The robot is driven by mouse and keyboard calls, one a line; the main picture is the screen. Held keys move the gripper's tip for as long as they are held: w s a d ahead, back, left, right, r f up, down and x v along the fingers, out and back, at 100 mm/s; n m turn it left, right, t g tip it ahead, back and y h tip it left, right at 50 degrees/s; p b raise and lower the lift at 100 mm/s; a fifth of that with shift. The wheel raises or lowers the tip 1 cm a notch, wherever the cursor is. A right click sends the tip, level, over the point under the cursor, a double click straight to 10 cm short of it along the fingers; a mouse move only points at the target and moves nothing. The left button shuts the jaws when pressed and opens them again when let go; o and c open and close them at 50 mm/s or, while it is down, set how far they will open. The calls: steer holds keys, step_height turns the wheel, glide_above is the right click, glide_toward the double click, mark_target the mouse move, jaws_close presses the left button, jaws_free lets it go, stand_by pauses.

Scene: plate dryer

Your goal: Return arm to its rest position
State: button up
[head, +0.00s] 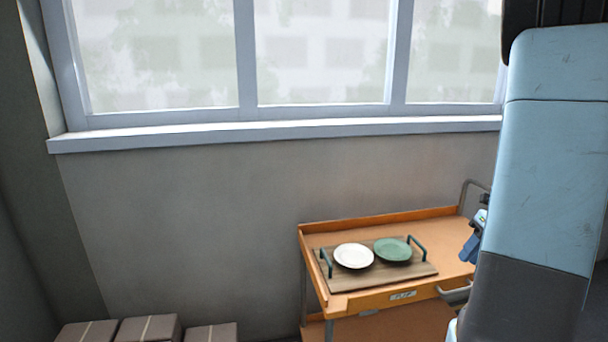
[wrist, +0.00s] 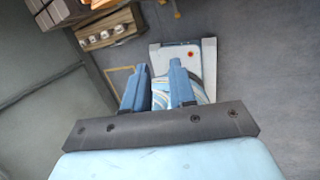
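My arm stands along the right side of the head view. My gripper (head: 472,246) shows only in part there, as a blue piece beside the arm, over the right part of the orange cart (head: 340,242). In the wrist view its two blue fingers (wrist: 157,72) are apart, with a gap between them and nothing visibly pinched. A blue, white and tan striped surface shows behind and between the fingers; I cannot tell what it is. A white plate (head: 353,256) and a green plate (head: 393,250) lie on a wooden tray (head: 390,279) with green handles on the cart.
Several brown boxes (head: 148,329) stand at the lower left, below the window sill (head: 270,133). The cart has a metal handle at its right end. In the wrist view, a brown crate (wrist: 108,28) with pale round things lies at the upper left.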

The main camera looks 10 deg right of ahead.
steer(key=s+a+r+n+h, duration=0.2)
steer(key=a+r+n, duration=0.9)
steer(key=a+n, duration=0.45)
steer(key=s+a+r+n+t+h, duration=0.1)
steer(key=s+a+n, duration=0.4)
steer(key=n, duration=0.5)
steer(key=s+a+r+n+t+h, duration=0.1)
steer(key=s+a+r+n+t, duration=0.2)
steer(key=n, duration=0.8)
steer(key=shift+s+a+r, duration=1)
steer(key=shift+a+r, duration=0.05)
